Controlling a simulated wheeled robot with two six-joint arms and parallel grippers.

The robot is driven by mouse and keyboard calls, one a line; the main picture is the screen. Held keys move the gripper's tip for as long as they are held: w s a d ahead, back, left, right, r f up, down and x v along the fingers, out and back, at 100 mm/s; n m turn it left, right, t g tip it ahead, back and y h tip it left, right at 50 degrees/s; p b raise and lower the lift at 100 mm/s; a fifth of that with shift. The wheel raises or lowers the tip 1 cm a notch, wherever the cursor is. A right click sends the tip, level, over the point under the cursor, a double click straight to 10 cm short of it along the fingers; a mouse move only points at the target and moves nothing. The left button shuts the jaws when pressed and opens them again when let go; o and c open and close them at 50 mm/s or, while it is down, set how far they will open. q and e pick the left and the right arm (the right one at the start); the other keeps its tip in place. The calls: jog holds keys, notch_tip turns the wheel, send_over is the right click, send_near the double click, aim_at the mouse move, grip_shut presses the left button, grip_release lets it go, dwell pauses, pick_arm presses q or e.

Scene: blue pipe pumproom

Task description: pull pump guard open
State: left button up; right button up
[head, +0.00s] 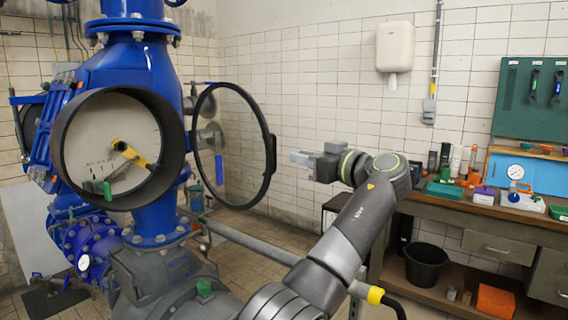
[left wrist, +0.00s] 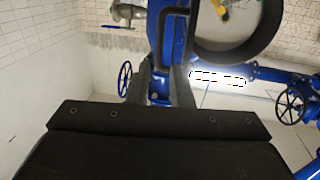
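The pump guard (head: 197,150), a round black-rimmed frame, stands swung out to the right of the round dark housing (head: 68,150) on the blue pump. A black handle (head: 272,155) sits on the guard's right edge. Inside the housing are a yellow lever (head: 135,155) and a green part. My left gripper (head: 292,157) is level with the handle, just right of it, pointing left. In the left wrist view its fingers (left wrist: 164,88) are apart, with a black bracket-like bar (left wrist: 175,11) beyond them. No hold on the handle shows. My right gripper is not in view.
A grey rail (head: 250,242) with a yellow end runs below the guard, near my arm. A workbench (head: 480,215) with tools and a black bucket (head: 426,265) stand on the right. A dispenser (head: 395,48) hangs on the tiled wall. Blue pipes and handwheels surround the pump.

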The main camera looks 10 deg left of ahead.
pick_arm(q)
jog(key=b+v, duration=0.1)
jog(key=v, duration=0.4)
jog(key=shift+s+d, duration=0.15)
